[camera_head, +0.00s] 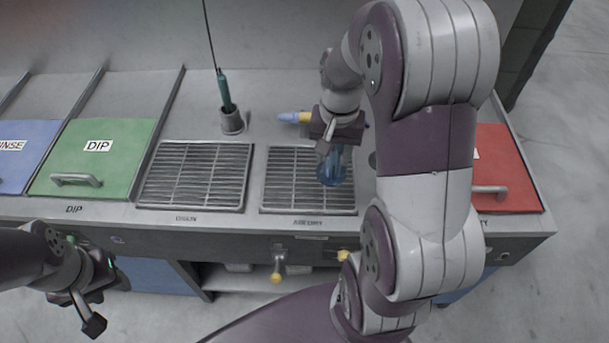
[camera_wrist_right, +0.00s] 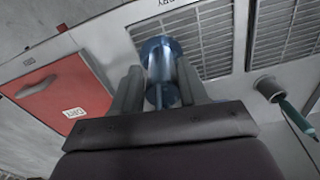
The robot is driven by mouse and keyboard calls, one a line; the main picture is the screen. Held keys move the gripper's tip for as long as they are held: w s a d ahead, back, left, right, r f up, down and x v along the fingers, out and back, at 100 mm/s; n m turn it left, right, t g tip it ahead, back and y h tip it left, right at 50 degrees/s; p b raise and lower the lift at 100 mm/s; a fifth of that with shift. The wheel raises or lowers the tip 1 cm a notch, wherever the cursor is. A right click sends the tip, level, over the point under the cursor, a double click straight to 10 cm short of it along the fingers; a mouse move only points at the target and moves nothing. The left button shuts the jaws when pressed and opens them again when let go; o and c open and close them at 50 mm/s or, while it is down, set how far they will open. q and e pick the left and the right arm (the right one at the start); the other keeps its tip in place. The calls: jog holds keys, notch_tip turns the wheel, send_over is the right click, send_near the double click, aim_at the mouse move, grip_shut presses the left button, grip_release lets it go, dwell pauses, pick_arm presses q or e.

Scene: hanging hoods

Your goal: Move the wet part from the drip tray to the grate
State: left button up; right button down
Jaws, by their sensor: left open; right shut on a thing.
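A blue translucent part (camera_head: 333,170) hangs below my right gripper (camera_head: 328,143), over the right side of the right-hand grate (camera_head: 290,182), labelled AIR DRY. In the right wrist view the part (camera_wrist_right: 158,50) sits between the two fingers of the right gripper (camera_wrist_right: 160,92), which is shut on it. I cannot tell whether the part touches the grate. The left-hand grate (camera_head: 195,176), labelled DRAIN, is bare. My left gripper (camera_head: 98,303) is open and empty, in front of the counter at lower left.
A green-handled tool (camera_head: 225,92) stands in a grey cup (camera_head: 232,121) behind the grates. A blue and yellow nozzle (camera_head: 293,117) lies behind the right gripper. A green lid (camera_head: 97,155) marked DIP and a red lid (camera_head: 505,165) flank the grates. My right arm hides the counter right of the grate.

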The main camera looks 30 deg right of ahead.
jog(key=w+a+f, duration=0.1)
jog(key=w+f, duration=0.2)
jog(key=w+a+f+p, duration=0.1)
jog(key=w+f, duration=0.3)
jog(key=w+a+f+p, duration=0.1)
jog(key=w+f, duration=0.2)
jog(key=w, duration=0.1)
jog(key=shift+a+f, duration=0.1)
jog(key=shift+f, duration=0.05)
jog(key=shift+s+a, duration=0.1)
jog(key=shift+s, duration=0.25)
jog(key=c, duration=0.7)
grip_release()
jog(key=shift+s, duration=0.1)
pick_arm(q)
jog(key=w, duration=0.1)
jog(key=w+r, duration=0.1)
jog(key=w, duration=0.1)
jog(key=shift+d+r, duration=0.3)
jog(key=shift+d, duration=0.05)
pick_arm(e)
jog(key=shift+o, duration=0.6)
jog(key=shift+w+f, duration=0.1)
jog(key=shift+w, duration=0.1)
